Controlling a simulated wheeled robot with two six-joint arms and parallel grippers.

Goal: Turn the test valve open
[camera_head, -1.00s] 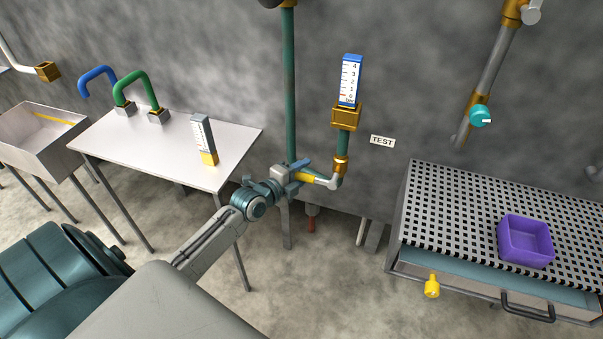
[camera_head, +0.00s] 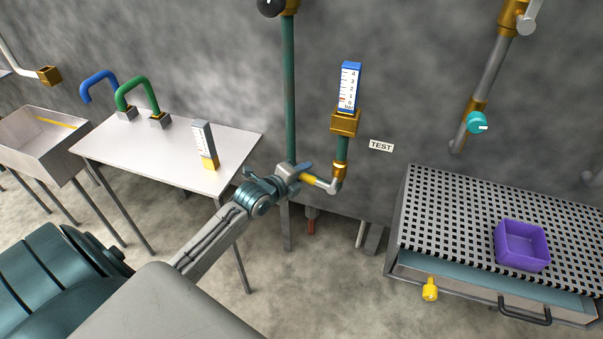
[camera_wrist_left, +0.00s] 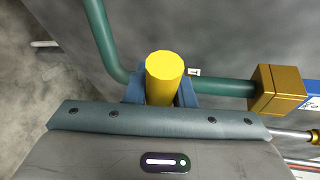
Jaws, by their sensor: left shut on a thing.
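The test valve's yellow handle (camera_head: 308,179) is on the low pipework by the wall, left of the TEST sign (camera_head: 381,146). In the left wrist view the yellow handle (camera_wrist_left: 164,75) stands between my blue fingers. My left gripper (camera_head: 301,173) is shut on this handle, and its fingers hide part of it. A grey elbow (camera_head: 329,186) joins the valve to a brass fitting and a green riser. Above it is a blue-framed gauge (camera_head: 349,87), with a red mark low on its scale. My right gripper is not in view.
A pale table (camera_head: 225,141) with blue and green bent pipes stands left of the valve. A perforated bench (camera_head: 430,213) with a purple bin (camera_head: 521,245) and a yellow knob (camera_head: 430,289) stands right. A tall green pipe (camera_head: 288,90) rises just behind my gripper.

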